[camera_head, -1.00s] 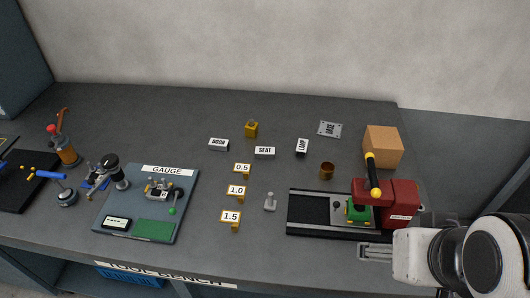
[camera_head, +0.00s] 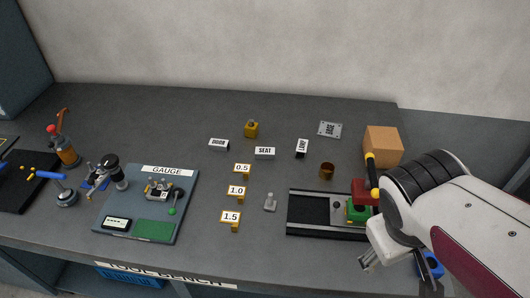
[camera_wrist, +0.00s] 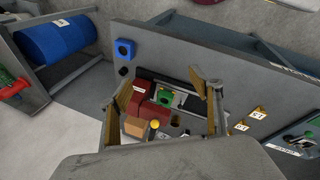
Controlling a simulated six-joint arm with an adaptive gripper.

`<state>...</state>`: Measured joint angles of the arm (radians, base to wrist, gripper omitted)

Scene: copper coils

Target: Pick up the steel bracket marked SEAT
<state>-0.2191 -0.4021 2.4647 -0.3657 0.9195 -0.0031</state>
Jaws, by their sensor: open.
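The steel bracket marked SEAT (camera_head: 264,153) lies on the grey bench near its middle in the head view, between the brackets marked DOOR (camera_head: 219,145) and LOOP (camera_head: 302,148). I cannot make out the SEAT bracket in the wrist view. My gripper (camera_head: 369,259) is at the front right of the bench, well away from the bracket. In the wrist view my gripper (camera_wrist: 160,82) shows its two fingers spread wide, with nothing held between them.
A red machine (camera_head: 364,192) with a green block stands at the right, partly hidden by my arm. A cardboard box (camera_head: 383,146), copper cup (camera_head: 327,171) and BASE plate (camera_head: 330,129) are behind it. Tags stand left of a small grey post (camera_head: 270,202). The gauge board (camera_head: 185,190) is further left.

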